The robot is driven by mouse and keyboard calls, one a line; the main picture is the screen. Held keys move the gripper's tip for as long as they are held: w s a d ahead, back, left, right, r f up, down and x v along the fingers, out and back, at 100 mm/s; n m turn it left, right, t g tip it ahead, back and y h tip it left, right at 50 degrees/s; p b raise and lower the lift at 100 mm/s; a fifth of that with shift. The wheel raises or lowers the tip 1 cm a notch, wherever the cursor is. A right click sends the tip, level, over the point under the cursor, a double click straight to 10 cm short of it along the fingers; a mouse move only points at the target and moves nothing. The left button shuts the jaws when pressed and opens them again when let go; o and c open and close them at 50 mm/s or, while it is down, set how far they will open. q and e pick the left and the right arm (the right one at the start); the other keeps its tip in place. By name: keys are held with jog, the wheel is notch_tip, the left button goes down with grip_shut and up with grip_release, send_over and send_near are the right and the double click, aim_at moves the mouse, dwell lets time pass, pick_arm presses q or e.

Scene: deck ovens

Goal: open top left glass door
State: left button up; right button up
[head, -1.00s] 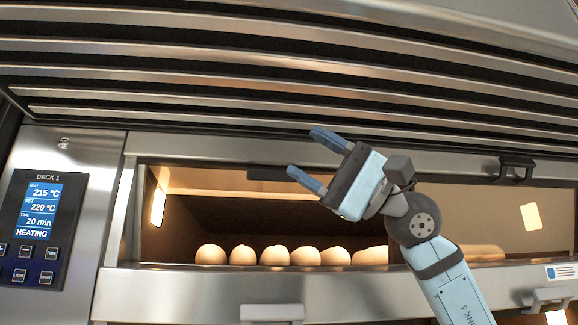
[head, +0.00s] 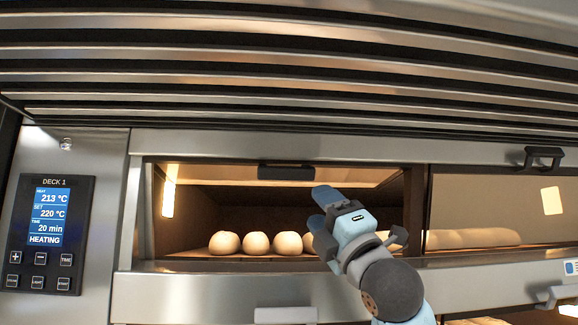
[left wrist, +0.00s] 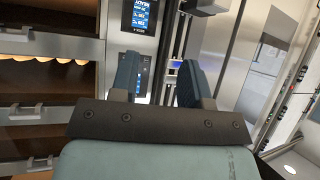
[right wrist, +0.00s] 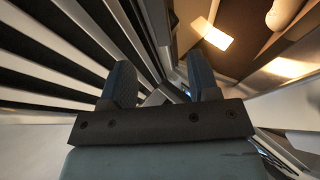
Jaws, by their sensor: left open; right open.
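The top left glass door (head: 225,174) of deck 1 shows as a narrow tilted pane along the top of its opening, swung inward, with its dark handle (head: 287,172) at the upper edge. The lit chamber below it is exposed, with a row of pale dough balls (head: 257,243). My right gripper (head: 320,209) is open and empty in front of the opening, below and right of the handle; it hides some dough. Its open fingers also show in the right wrist view (right wrist: 160,78). My left gripper (left wrist: 157,78) is open and empty, facing the control panel; it is outside the head view.
The right glass door (head: 490,210) is closed, with its handle (head: 543,157) above it. A lower deck's handle (head: 286,314) juts out beneath the opening. A slatted metal hood (head: 300,75) overhangs the front. The control panel (head: 46,235) is at left.

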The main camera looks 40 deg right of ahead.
aim_at(292, 175)
jog(key=p+x, duration=0.4)
jog(key=x, duration=0.7)
jog(key=shift+w+a+r, duration=0.1)
jog(key=shift+r, duration=0.05)
jog(key=shift+w+r, duration=0.3)
jog(key=shift+w, duration=0.15)
jog(key=shift+c, duration=1.1)
pick_arm(q)
jog(key=shift+n, duration=0.3)
jog(key=r, duration=0.4)
jog(key=shift+w+a, duration=0.1)
jog(key=shift+a, duration=0.2)
pick_arm(e)
grip_shut()
